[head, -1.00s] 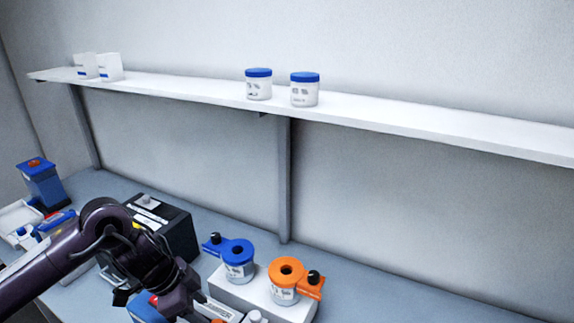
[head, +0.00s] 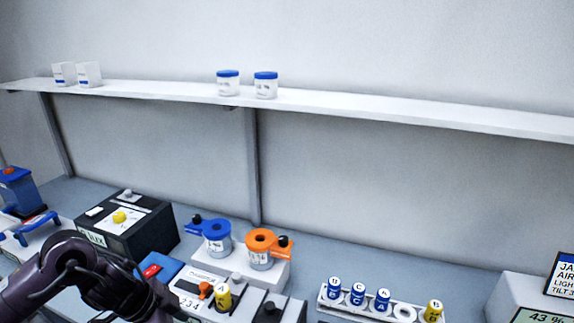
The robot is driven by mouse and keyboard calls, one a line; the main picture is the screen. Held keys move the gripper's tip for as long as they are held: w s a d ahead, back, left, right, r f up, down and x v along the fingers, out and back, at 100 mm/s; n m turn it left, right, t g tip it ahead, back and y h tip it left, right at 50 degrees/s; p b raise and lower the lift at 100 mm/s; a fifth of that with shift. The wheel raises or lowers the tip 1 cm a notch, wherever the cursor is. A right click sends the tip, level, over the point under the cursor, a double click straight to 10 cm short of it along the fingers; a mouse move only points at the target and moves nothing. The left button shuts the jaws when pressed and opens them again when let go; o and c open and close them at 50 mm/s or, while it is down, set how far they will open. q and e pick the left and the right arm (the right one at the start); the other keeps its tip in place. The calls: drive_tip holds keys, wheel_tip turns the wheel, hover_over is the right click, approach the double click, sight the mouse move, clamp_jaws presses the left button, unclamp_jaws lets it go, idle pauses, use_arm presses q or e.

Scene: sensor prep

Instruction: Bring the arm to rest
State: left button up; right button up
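My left arm (head: 80,275) comes in from the lower left of the head view, low over the front of the bench. Its gripper end is at or below the bottom edge, so the fingers cannot be made out. My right arm and gripper are not in view. No held object can be seen.
A black box with a yellow knob (head: 119,217) stands behind my arm. Blue-topped (head: 216,232) and orange-topped (head: 262,241) jars sit on a white block. A rack of vials (head: 357,296) stands right of a numbered device (head: 195,290). A shelf (head: 330,104) runs above.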

use_arm(q)
drive_tip(key=w+d+n+t+h, duration=0.15)
drive_tip(key=d+t, duration=0.45)
drive_tip(key=d, duration=0.9)
drive_tip(key=s+a+f+n+g+y, duration=0.3)
drive_tip(key=s+a+n, duration=0.2)
drive_tip(key=s+a, duration=0.25)
drive_tip(key=s+a+f+n+g+y, duration=0.2)
drive_tip(key=s+a+f+n+y, duration=0.15)
drive_tip(key=s+a+n, duration=0.35)
drive_tip(key=s+d+f+m+g+b, duration=0.1)
drive_tip(key=s+f+b, duration=0.15)
drive_tip(key=f, duration=1.55)
drive_tip(key=s+f+m+b, duration=0.1)
drive_tip(key=f+b, duration=0.2)
drive_tip(key=f, duration=1.5)
drive_tip(key=s+a+f+g+b, duration=0.1)
drive_tip(key=s+a+f+b, duration=0.2)
drive_tip(key=s+f, duration=1.6)
drive_tip(key=shift+f+g+h, duration=0.3)
drive_tip(key=shift+f, duration=0.4)
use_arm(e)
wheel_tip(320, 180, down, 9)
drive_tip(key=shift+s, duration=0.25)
